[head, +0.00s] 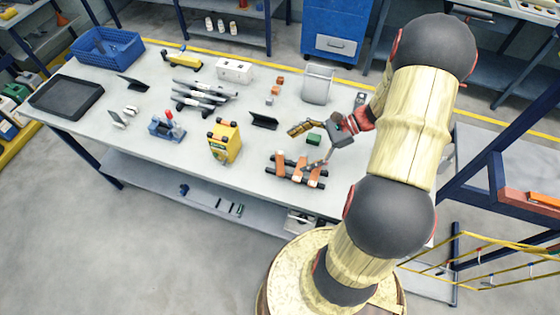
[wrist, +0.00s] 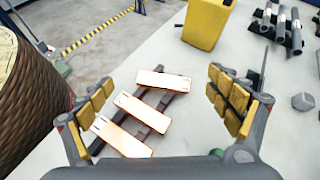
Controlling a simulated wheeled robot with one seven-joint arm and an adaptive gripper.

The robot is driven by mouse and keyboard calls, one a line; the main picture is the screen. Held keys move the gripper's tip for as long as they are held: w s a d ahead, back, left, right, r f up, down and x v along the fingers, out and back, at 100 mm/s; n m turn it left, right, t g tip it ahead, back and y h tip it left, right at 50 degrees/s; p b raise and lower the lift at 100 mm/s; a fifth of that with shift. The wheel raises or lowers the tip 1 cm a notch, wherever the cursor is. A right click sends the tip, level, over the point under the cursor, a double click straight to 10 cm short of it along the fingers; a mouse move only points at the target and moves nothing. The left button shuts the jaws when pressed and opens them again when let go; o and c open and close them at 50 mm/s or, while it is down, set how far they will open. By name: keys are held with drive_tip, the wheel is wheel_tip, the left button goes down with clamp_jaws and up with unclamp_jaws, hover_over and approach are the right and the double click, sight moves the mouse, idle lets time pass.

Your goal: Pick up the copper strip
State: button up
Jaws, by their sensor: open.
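Three flat copper strips lie side by side across a rack of two dark bars (wrist: 147,138) in the wrist view. One strip (wrist: 163,80) is farthest from the camera, one (wrist: 142,111) is in the middle and one (wrist: 121,137) is nearest. In the head view the strips (head: 281,166) sit on the rack near the table's front edge. My gripper (wrist: 161,85) is open, with its yellow-padded fingers on either side of the strips in the picture. Nothing is between the pads. In the head view my gripper (head: 309,146) is close to the rack; its height above it is unclear.
A yellow box (wrist: 206,24) stands beyond the rack, also seen in the head view (head: 224,142). Several grey tubes (head: 198,93) lie farther back. The table (head: 262,151) is bare between the yellow box and rack.

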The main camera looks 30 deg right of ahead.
sight(279, 162)
drive_tip(key=shift+o, duration=0.4)
drive_tip(key=shift+s+d+f+m+t, duration=0.25)
drive_tip(key=shift+d+f+m+t, duration=0.75)
drive_tip(key=shift+d+f+m, duration=0.2)
drive_tip(key=shift+w+d+f, duration=0.1)
drive_tip(key=shift+f, duration=0.25)
drive_tip(key=shift+s+a+b+x, duration=0.2)
drive_tip(key=shift+b+x, duration=0.2)
drive_tip(key=shift+x, duration=1.5)
drive_tip(key=shift+s+a+b+x, duration=0.15)
drive_tip(key=shift+b+x, duration=0.2)
drive_tip(key=shift+x, duration=1.55)
drive_tip(key=shift+d+r, duration=0.1)
drive_tip(key=shift+r, duration=0.05)
drive_tip(key=c, duration=0.3)
drive_tip(key=c, duration=1.3)
drive_tip(key=shift+c, duration=0.2)
drive_tip(key=shift+r, duration=0.1)
